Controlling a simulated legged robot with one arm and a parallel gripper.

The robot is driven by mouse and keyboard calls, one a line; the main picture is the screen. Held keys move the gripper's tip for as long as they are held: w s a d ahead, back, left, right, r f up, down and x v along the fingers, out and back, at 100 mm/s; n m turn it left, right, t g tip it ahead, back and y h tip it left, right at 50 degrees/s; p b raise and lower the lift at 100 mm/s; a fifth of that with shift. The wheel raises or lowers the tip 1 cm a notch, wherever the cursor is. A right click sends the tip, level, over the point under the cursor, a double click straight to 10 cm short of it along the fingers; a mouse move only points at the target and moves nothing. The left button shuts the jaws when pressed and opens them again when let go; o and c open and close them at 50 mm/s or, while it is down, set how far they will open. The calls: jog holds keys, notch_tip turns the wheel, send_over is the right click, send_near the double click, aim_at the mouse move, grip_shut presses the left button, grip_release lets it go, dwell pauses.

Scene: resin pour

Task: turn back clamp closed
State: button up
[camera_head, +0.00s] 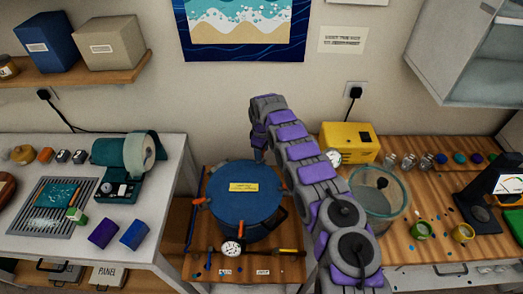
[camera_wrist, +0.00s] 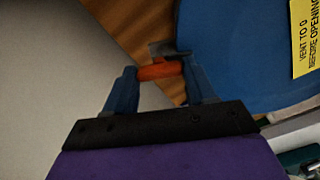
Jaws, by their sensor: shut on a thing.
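The round blue pot (camera_head: 243,205) stands on the wooden bench between the tables, with a yellow label on its lid. The lid also shows in the wrist view (camera_wrist: 235,60). My gripper (camera_head: 259,156) reaches down at the pot's back edge. In the wrist view my gripper (camera_wrist: 158,72) has its blue fingers on either side of the orange back clamp handle (camera_wrist: 160,71), shut on it. The handle lies beside the lid's rim. Whether the clamp is closed I cannot tell. Other orange clamp handles show at the pot's left (camera_head: 198,201) and right (camera_head: 283,185).
A pressure gauge (camera_head: 232,248) sits at the pot's front. To the right stand a clear round vessel (camera_head: 378,205) and a yellow box (camera_head: 350,141), close to my arm. A white table (camera_head: 165,200) stands at left. The wall is close behind the pot.

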jog(key=shift+w+r+n, duration=0.15)
jog(key=shift+n, duration=0.15)
jog(key=o, duration=1)
jog(key=shift+o, duration=0.2)
notch_tip(320, 180, up, 17)
jog(key=p, duration=0.1)
jog(key=shift+p, duration=0.35)
jog(key=shift+a, duration=0.1)
jog(key=shift+r, duration=0.1)
